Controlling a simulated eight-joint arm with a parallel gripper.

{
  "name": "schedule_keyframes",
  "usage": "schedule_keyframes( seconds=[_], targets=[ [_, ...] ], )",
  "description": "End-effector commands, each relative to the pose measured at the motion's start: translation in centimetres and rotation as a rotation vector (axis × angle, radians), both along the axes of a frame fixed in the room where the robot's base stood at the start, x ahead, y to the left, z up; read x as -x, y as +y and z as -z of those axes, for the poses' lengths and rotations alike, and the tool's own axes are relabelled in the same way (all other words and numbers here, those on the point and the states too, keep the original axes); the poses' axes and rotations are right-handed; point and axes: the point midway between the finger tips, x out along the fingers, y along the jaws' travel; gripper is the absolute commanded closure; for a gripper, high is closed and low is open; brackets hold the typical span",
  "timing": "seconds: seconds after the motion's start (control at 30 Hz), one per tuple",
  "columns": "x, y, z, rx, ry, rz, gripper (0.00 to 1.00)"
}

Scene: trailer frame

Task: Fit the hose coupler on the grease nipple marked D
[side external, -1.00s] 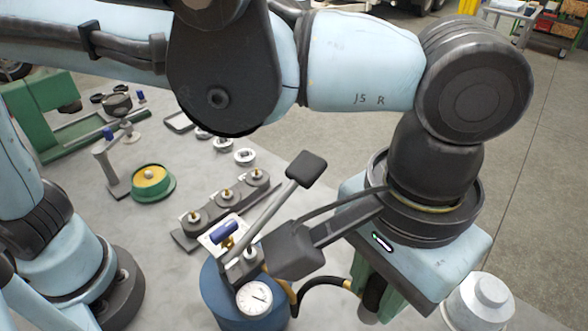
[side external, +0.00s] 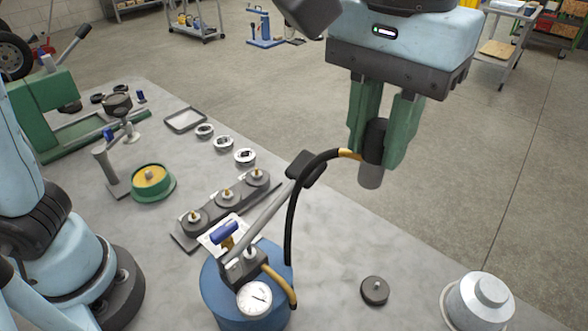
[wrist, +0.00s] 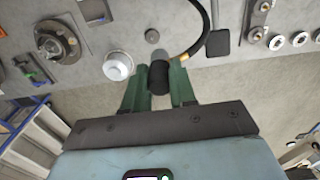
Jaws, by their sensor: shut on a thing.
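My gripper (side external: 380,150) has green fingers shut on the hose coupler (side external: 371,178), a dark cylinder with a grey nose pointing down. It hangs well above the table's front edge. In the wrist view, the coupler (wrist: 159,77) sits between the fingertips. A black hose (side external: 292,215) with brass ends runs from it to the blue grease pump (side external: 270,262). Three grease nipples (side external: 195,216), (side external: 227,194), (side external: 256,174) stand upright on dark round bases along a bar behind the pump. The coupler is apart from all of them. No letter D is readable.
A dark round puck (side external: 374,291) and a silver canister (side external: 482,300) are at the front right. The pump's lever (side external: 275,215) slants up near the hose. Small rings (side external: 224,143), a tray (side external: 185,119) and a green-yellow tin (side external: 152,182) lie further back.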

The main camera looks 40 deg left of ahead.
Motion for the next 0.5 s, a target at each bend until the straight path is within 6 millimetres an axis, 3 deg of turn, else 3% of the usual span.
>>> schedule_keyframes(
  seconds=[0.2, 0.5],
  targets=[
    [-5.0, 7.6, 0.0, 0.000, 0.000, -0.235, 1.00],
    [-8.7, 19.0, 0.0, 0.000, 0.000, -0.557, 1.00]
  ],
)
